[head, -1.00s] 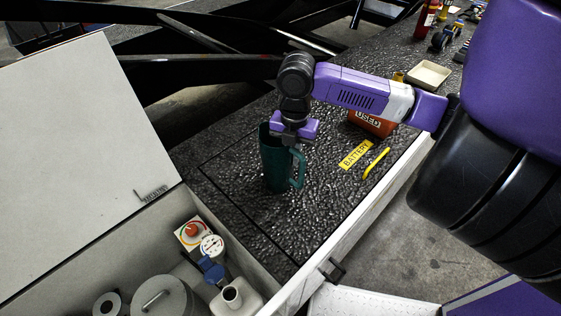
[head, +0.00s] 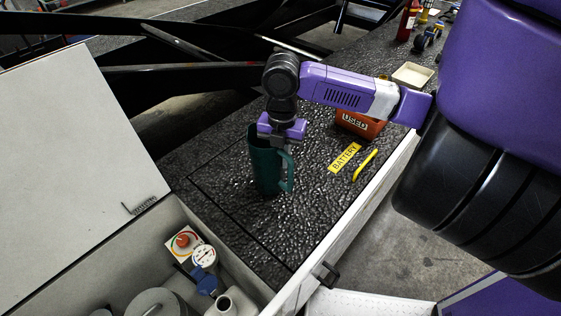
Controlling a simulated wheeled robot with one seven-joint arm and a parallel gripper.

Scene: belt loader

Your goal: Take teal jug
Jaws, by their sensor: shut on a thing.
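The teal jug (head: 267,170) is upright on or just above the black textured surface (head: 230,205), with its handle on the right side; I cannot tell whether its base touches. My gripper (head: 281,137) is at the jug's top from above, shut on its rim. The fingertips are mostly hidden behind the purple gripper body and the jug.
An open bin (head: 235,262) at lower left holds a gauge (head: 204,256) and a white bottle (head: 236,303). An orange-red box marked USED (head: 358,125), a yellow BATTERY label (head: 345,157) and a yellow tool (head: 365,166) lie right of the jug. A cream tray (head: 412,75) is farther back.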

